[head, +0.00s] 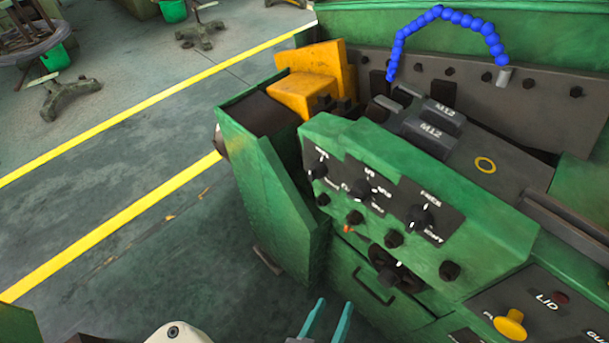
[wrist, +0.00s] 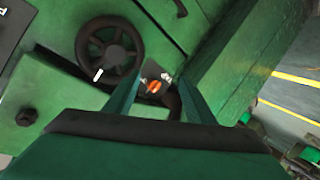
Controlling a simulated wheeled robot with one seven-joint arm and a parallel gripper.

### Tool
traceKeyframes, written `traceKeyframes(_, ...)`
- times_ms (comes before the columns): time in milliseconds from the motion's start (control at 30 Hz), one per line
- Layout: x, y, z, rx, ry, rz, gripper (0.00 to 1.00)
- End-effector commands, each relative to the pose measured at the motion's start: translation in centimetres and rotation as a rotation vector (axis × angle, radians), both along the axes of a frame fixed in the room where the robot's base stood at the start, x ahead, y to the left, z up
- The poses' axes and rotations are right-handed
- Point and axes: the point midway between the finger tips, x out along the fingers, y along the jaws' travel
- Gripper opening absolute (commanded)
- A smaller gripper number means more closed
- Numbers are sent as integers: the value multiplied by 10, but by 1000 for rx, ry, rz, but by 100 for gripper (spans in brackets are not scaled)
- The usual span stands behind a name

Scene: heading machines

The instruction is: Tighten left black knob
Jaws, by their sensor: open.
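The green control panel (head: 400,205) carries several black knobs. The leftmost upper one (head: 318,170) sits by a black label plate, with further upper knobs in the middle (head: 362,188) and at right (head: 418,220). Lower down are a left black knob (head: 323,199) and a right one (head: 450,270). Which of these is the task's left knob I cannot tell for sure. My gripper (head: 335,303) is open and empty, with teal fingers at the bottom of the head view, below the panel. In the wrist view its fingers (wrist: 158,68) straddle the view of an orange knob (wrist: 154,87).
A dark spoked handwheel (wrist: 110,48) and a black knob (wrist: 25,117) show in the wrist view. Open floor (head: 150,265) with yellow lines lies to the left.

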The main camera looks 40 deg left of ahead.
Motion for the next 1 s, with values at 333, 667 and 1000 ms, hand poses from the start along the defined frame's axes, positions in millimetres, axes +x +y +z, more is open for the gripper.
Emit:
traceKeyframes(333, 71, 94, 33, -551, -168, 192, 50)
traceKeyframes(667, 82, 172, 135, -902, -352, 99, 50)
traceKeyframes(1000, 39, 201, 223, -995, -389, -79, 50)
